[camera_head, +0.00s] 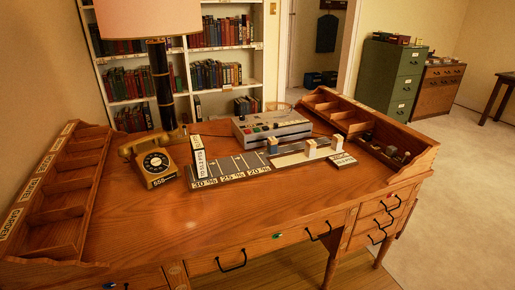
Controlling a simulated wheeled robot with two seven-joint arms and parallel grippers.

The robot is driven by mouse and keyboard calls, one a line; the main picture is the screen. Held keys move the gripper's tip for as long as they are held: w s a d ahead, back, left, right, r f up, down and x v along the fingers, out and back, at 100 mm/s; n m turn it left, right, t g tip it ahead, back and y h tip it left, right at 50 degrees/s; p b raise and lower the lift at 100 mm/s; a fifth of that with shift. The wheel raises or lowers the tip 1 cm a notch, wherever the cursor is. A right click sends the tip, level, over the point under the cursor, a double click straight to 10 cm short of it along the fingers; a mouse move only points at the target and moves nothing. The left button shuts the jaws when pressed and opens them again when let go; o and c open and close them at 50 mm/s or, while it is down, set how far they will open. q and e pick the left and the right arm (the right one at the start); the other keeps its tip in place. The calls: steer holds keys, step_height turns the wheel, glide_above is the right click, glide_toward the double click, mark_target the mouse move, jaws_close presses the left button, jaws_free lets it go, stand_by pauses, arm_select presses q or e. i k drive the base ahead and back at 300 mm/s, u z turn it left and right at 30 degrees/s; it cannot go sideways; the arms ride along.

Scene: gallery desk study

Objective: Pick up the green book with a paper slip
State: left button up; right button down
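I cannot make out a green book with a paper slip. Many small books with red, dark, blue and greenish spines fill the shelves of the white bookcase (246,50) at the back left, too small to tell apart. A few dark red and greenish items (390,39) that may be books lie on top of the green filing cabinet (392,78) at the back right. Neither of my grippers is in the head view.
A wooden desk (290,208) with pigeonhole racks at both sides fills the foreground. It bears a rotary telephone (155,160), a lamp (160,80), a grey button console (272,127) and a labelled board. Clear floor (455,170) lies to the right.

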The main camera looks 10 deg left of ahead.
mark_target(197, 147)
steer(key=u, duration=0.7)
steer(key=i, duration=0.75)
steer(key=u, duration=0.55)
